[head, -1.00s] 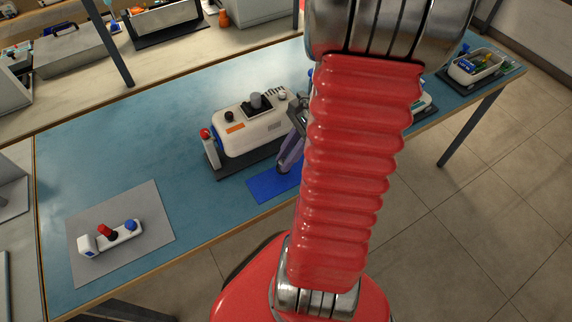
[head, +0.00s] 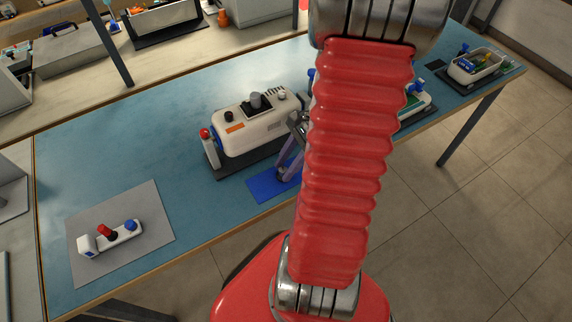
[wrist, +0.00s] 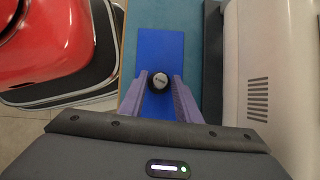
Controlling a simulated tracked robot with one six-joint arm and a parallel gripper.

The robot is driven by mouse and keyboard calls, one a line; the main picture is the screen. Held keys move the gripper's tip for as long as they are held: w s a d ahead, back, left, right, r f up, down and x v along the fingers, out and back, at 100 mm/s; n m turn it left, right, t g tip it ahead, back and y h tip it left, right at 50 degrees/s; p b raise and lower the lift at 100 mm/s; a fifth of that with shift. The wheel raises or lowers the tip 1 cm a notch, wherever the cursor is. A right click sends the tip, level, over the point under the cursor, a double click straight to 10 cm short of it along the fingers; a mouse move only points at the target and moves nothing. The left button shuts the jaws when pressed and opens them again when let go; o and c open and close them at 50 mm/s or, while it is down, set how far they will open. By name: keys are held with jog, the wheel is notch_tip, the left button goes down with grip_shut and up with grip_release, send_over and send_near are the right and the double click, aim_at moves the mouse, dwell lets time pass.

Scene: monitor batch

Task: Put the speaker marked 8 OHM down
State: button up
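The speaker (wrist: 159,81) is a small round piece with a dark rim and a pale grey top bearing small dark marking, too blurred to read surely. In the wrist view it sits over the blue mat (wrist: 160,48), between the tips of my gripper's purple fingers (wrist: 160,88). The fingers stand apart on either side of it, and my gripper looks open. In the head view my gripper (head: 287,165) is low over the blue mat (head: 264,187), with its two fingers spread. My arm hides part of this area.
A white machine (head: 250,128) on a dark base stands right beside the mat. A grey mat (head: 150,205) with a small white device (head: 118,238) lies at the table's left. A white bin (head: 475,68) stands far right. The blue tabletop (head: 100,140) at left is clear.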

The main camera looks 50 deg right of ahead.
jog(key=shift+o, duration=0.5)
jog(key=shift+r, duration=0.15)
jog(key=v, duration=1.2)
dwell(0.3)
jog(key=w+a+r+n+t+h, duration=0.1)
jog(key=a+r+n+h, duration=0.1)
jog(key=a+r+n, duration=0.2)
jog(key=w+a+r+n+t+h, duration=0.1)
jog(key=a+r+n, duration=0.3)
jog(key=a+n, duration=0.6)
jog(key=w+a+r+n+t+h, duration=0.1)
jog(key=a+r+n, duration=0.3)
jog(key=a+n, duration=0.4)
jog(key=w+a+h, duration=0.1)
jog(key=a, duration=0.3)
jog(key=shift+r+t+h, duration=0.3)
jog(key=shift+r, duration=0.05)
